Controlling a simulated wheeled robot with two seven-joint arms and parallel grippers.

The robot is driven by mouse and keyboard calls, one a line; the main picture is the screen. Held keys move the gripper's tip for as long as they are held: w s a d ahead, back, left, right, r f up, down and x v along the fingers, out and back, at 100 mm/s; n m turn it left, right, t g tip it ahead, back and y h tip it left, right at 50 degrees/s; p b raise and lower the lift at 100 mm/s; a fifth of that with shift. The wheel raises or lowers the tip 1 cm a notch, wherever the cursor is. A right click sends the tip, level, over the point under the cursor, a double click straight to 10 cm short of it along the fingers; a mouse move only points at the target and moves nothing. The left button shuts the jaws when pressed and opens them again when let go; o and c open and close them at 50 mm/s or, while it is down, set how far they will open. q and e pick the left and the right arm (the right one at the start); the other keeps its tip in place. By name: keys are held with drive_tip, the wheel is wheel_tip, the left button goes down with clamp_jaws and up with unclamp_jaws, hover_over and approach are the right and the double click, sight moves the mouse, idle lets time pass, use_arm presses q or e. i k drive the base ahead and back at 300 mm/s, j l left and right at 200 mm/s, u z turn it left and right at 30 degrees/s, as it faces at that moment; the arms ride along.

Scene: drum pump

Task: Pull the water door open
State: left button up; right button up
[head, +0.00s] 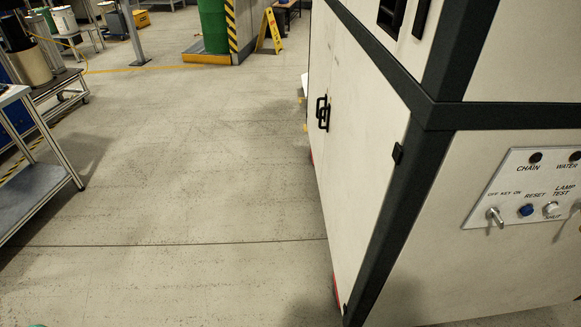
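A large white cabinet with dark edge frames fills the right side of the head view. Its left-facing side has a pale door panel (365,140) that looks closed. Two black pull handles (323,113) sit close together at the panel's far edge. A small black hinge-like fitting (397,153) is near its close edge. No label on this door is readable, so I cannot tell if it is the water door. Neither of my grippers is in view.
A control panel (530,190) with a key switch, buttons and lamps marked CHAIN and WATER is on the cabinet's near face. Open floor (190,180) lies left of the cabinet. A metal cart (35,180) stands at left. A yellow floor sign (269,30) stands far back.

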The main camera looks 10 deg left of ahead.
sight(366, 116)
drive_tip(key=i+j+z, duration=0.25)
drive_tip(key=i+j, duration=0.2)
drive_tip(key=i+j+z, duration=0.25)
drive_tip(key=i+j, duration=0.15)
drive_tip(key=j, duration=0.25)
